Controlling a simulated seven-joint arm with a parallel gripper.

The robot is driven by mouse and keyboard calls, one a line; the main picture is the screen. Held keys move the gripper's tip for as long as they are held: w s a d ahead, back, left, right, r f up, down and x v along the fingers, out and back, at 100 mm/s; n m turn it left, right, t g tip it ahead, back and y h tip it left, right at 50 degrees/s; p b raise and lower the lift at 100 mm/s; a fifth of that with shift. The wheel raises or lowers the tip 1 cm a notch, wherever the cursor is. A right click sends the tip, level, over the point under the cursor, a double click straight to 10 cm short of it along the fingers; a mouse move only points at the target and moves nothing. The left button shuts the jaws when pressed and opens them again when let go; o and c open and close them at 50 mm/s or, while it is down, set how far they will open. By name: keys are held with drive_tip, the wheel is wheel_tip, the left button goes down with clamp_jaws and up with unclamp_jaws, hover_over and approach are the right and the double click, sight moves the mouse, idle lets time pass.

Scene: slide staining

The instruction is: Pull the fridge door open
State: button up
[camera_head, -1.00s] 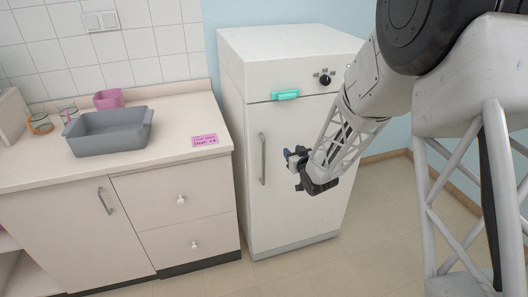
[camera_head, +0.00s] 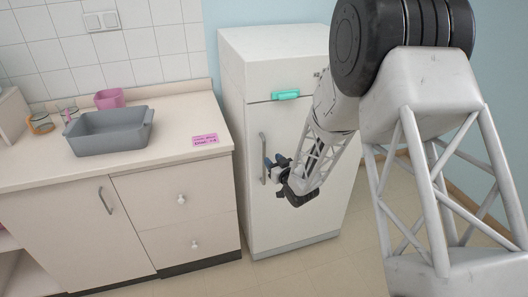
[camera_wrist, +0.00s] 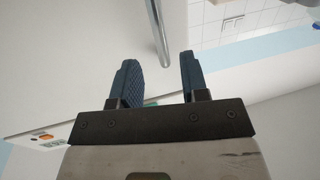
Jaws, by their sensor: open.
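The white fridge (camera_head: 290,205) stands right of the counter, and its door is shut. A grey vertical bar handle (camera_head: 263,158) is on the left side of the door. My gripper (camera_head: 274,162) is just right of the handle in the head view, its fingers pointing towards it. In the wrist view my gripper (camera_wrist: 157,75) shows two dark blue fingers, apart and with nothing between them. The handle (camera_wrist: 158,32) lies ahead of the fingertips there, its end near the gap between them. Whether a finger touches the handle I cannot tell.
The counter (camera_head: 170,165) at left carries a grey tub (camera_head: 108,136), a pink container (camera_head: 109,98) and a pink note (camera_head: 205,140). Open floor (camera_head: 310,262) lies in front of the fridge.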

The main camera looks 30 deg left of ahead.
sight(265, 152)
drive_tip(key=shift+x, duration=3.75)
clamp_jaws()
